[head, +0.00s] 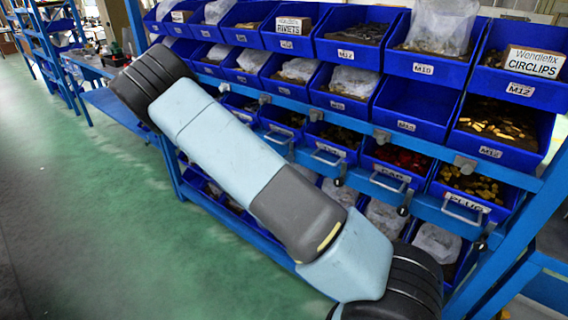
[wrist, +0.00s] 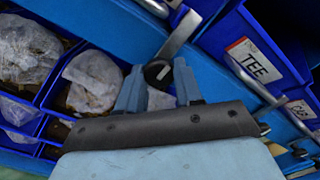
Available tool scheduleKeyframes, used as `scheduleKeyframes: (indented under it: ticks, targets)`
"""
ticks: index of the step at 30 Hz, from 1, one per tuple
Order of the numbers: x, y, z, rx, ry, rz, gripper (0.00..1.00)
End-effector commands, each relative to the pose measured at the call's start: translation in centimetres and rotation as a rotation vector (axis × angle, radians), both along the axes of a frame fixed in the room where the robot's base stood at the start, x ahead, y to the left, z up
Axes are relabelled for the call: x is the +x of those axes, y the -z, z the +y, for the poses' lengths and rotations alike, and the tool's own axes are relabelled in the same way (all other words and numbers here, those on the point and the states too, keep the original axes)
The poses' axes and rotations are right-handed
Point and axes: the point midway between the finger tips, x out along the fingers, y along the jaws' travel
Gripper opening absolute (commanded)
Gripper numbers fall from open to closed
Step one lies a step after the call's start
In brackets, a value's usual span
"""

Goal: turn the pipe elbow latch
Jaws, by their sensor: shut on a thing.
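In the wrist view my gripper (wrist: 158,82) has its two blue-grey fingers on either side of a round black latch knob (wrist: 157,71). It is shut on this knob, which has a pale pointer mark on its face. The knob sits on the blue rail, left of the drawer labelled TEE (wrist: 254,64). I cannot read a label for the knob's own drawer here. In the head view my arm crosses the rack and hides my gripper and this knob.
The drawers labelled CAP (head: 393,170) and PLUG (head: 466,199) have bar handles and their own black knobs, one of them below the CAP drawer (head: 404,211). Bins with bagged parts (wrist: 92,82) lie left of my gripper. Open green floor (head: 80,220) lies at left.

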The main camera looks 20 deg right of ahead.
Motion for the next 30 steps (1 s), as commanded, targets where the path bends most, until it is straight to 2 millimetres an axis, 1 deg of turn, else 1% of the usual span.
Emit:
scheduleKeyframes:
  ticks: [3, 4, 11, 18, 22, 26, 30]
  targets:
    - [0.0, 0.2, 0.1, 0.003, -0.001, 0.003, 0.04]
    - [0.0, 0.2, 0.1, 0.003, -0.001, 0.003, 0.38]
    - [0.0, 0.1, 0.1, 0.002, -0.001, 0.002, 0.60]
    - [0.0, 0.0, 0.1, 0.002, -0.001, 0.000, 0.60]
    - [-0.4, 0.1, 0.7, 0.002, -0.002, 0.000, 0.60]
    - [-1.4, 0.1, 2.0, 0.003, -0.003, 0.001, 0.60]
    - [-2.9, 0.1, 4.3, 0.004, -0.005, 0.000, 0.60]
